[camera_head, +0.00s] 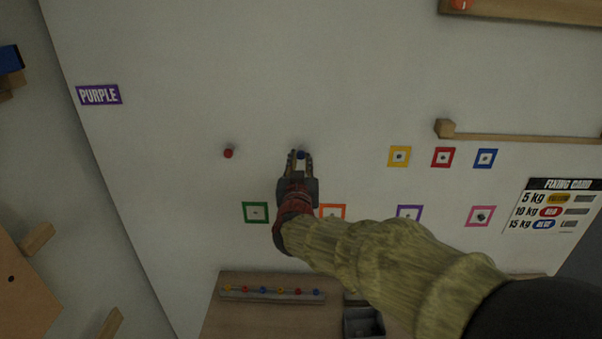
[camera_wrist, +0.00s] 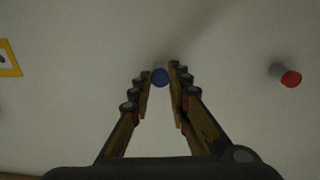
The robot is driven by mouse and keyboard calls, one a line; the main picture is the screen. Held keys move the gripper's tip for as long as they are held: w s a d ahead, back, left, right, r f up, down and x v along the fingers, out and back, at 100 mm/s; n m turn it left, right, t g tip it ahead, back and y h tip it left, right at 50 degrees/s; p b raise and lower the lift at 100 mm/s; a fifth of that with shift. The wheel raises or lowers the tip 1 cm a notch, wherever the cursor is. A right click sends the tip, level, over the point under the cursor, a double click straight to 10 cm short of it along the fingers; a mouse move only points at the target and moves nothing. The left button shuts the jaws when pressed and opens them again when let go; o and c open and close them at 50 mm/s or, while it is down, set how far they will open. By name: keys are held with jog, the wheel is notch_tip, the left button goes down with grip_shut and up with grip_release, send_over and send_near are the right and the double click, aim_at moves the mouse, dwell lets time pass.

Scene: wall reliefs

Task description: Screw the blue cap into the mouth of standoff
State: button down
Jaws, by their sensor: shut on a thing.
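The blue cap (camera_head: 301,155) is between the fingertips of my gripper (camera_head: 300,159), close to the white wall. In the wrist view the blue cap (camera_wrist: 160,77) is a small round disc between the two fingertips (camera_wrist: 161,73), which are shut on it. The standoff behind the cap is hidden by the cap and fingers, so I cannot tell how far the cap sits in its mouth. A red cap (camera_head: 228,154) on a short post stands out from the wall to the left; in the wrist view this red cap (camera_wrist: 291,78) is at the right.
Yellow (camera_head: 399,156), red (camera_head: 443,157) and blue (camera_head: 485,158) square frames are on the wall to the right. Green, orange, purple and pink frames are lower. A rack of coloured caps (camera_head: 270,294) and a grey bin (camera_head: 363,323) are below. A wooden rail (camera_head: 520,136) juts at right.

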jog(key=shift+f+m, duration=0.2)
jog(key=shift+m, duration=0.2)
jog(key=shift+a, duration=0.1)
jog(key=m+b, duration=0.4)
jog(key=b, duration=0.1)
jog(key=shift+f+m+b, duration=0.15)
jog(key=shift+m+b, duration=0.25)
